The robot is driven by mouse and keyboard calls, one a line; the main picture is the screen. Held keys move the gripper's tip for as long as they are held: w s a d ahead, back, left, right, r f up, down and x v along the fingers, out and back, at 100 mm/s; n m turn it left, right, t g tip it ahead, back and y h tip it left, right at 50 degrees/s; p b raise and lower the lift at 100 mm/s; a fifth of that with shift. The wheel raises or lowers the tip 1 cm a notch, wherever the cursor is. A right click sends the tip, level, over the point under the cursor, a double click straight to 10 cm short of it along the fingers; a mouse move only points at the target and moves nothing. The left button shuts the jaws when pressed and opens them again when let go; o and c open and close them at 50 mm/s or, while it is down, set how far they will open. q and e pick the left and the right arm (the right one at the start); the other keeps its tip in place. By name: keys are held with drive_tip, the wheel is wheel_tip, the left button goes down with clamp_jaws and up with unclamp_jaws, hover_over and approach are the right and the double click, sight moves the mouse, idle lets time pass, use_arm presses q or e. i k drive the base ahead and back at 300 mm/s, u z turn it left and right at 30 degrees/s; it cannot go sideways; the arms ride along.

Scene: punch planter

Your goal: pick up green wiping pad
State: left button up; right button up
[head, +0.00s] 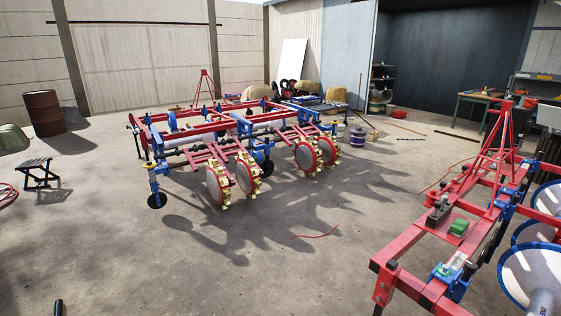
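A small green block (459,227), which looks like the wiping pad, lies on top of the red frame of the planter (405,241) at the right. A dark grey tool-like object (438,213) sits just left of it on the same frame. A rounder green item (443,269) sits nearer, on a blue bracket of the frame. Neither of my grippers can be made out in the head view, so their distance from the pad and their state do not show.
White hoppers with blue rims (530,274) crowd the planter's right side. A second red and blue machine (235,145) stands in the middle back. A thin red hose (317,235) lies on the concrete. A small stool (38,174) stands left. The front floor is mostly clear.

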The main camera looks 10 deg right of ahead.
sight(458, 228)
drive_tip(key=i, duration=2.85)
drive_tip(key=z, duration=2.5)
